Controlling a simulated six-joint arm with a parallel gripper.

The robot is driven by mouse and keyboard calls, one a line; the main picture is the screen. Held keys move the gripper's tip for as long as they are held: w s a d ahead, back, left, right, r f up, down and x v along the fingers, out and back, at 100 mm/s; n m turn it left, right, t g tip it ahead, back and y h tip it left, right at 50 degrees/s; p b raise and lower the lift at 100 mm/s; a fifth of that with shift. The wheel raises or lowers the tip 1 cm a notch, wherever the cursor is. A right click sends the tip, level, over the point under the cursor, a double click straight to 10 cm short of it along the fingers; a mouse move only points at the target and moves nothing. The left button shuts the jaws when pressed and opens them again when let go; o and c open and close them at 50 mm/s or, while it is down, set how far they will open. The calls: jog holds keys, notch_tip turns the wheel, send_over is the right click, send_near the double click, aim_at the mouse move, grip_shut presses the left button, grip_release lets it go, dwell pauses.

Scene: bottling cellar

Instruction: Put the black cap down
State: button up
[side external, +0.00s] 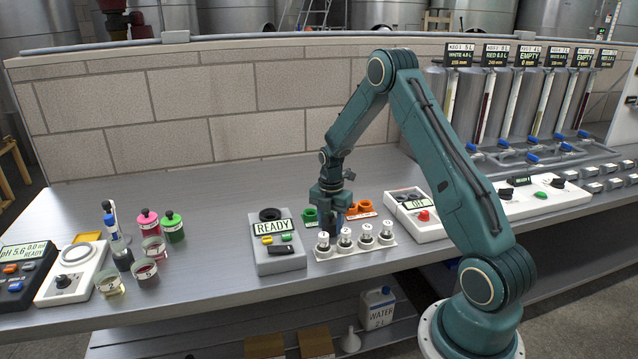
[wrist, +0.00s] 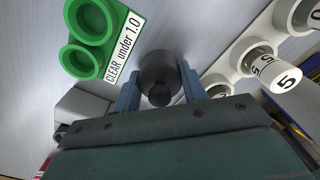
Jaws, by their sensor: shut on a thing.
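The black cap (wrist: 159,72) is round and dark grey-black, gripped between the two blue fingers of my gripper (wrist: 160,88) in the wrist view. The cap cannot be made out clearly there. I cannot tell whether the cap touches the bench. The READY meter (side external: 277,248) has a round black well (side external: 269,214) at its top.
A green two-ring holder (wrist: 90,42), labelled CLEAR under 1.0, lies left of the cap in the wrist view. The vial rack (side external: 352,249) is close in front of my gripper. An orange holder (side external: 362,210) lies behind it. Bare bench (side external: 215,215) extends left of the meter.

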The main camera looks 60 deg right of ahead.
aim_at(330, 214)
jog(key=shift+f, duration=0.1)
jog(key=o, duration=0.9)
jog(key=shift+o, duration=0.2)
notch_tip(330, 214, up, 12)
jog(key=shift+f, duration=0.1)
jog(key=shift+r, duration=0.2)
dwell(0.3)
